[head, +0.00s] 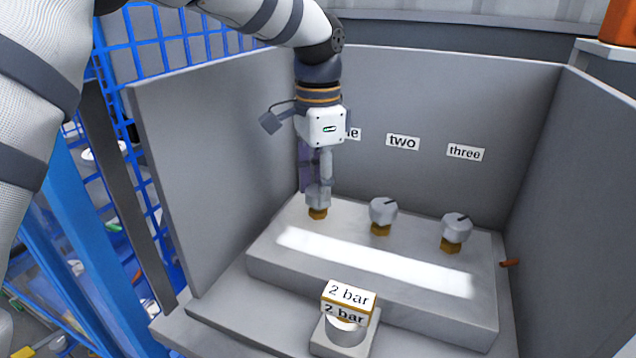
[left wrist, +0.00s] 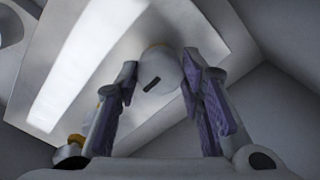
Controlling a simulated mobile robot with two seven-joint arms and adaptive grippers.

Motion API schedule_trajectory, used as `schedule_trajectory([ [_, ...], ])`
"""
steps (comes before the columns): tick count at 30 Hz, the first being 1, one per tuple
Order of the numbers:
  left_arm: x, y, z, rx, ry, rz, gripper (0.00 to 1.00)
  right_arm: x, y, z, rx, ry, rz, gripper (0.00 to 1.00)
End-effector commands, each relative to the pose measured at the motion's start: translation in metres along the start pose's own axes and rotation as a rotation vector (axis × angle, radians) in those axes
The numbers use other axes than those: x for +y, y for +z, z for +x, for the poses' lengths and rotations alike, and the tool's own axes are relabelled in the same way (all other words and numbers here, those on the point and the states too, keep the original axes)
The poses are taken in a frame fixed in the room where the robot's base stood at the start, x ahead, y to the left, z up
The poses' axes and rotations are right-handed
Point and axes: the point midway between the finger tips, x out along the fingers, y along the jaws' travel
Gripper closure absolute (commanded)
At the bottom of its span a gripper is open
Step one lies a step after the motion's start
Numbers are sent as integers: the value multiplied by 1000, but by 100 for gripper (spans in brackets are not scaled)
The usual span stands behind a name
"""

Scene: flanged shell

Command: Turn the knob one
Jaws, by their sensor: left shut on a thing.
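Knob one (head: 317,213) stands at the left end of the row on the grey block, its brass base showing below my left gripper (head: 319,188). The label above it is mostly hidden behind the gripper. In the left wrist view, the pale round top of knob one (left wrist: 157,78) with its dark slanted mark lies between the fingers of my left gripper (left wrist: 158,70), which is shut on it. Knob two (head: 383,211) and knob three (head: 456,228) stand to the right, apart from the gripper. My right gripper is not in view.
Grey panels (head: 205,150) enclose the block (head: 280,268) on the left, back and right. A gauge-like post with "2 bar" labels (head: 347,297) stands in front. A small orange piece (head: 510,263) is at the right. The block's front top is clear.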

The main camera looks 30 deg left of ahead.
Motion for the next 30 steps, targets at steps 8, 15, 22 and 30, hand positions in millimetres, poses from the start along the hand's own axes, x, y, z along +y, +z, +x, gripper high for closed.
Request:
schedule_trajectory([
  [8,0,0,1,-2,2,1,45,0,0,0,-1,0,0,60],
  [15,0,0,-5,1,-1,0,45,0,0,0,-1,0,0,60],
  [22,0,-1,-62,3,-4,0,45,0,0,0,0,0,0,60],
  [30,0,-1,-114,-1,0,1,45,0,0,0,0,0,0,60],
])
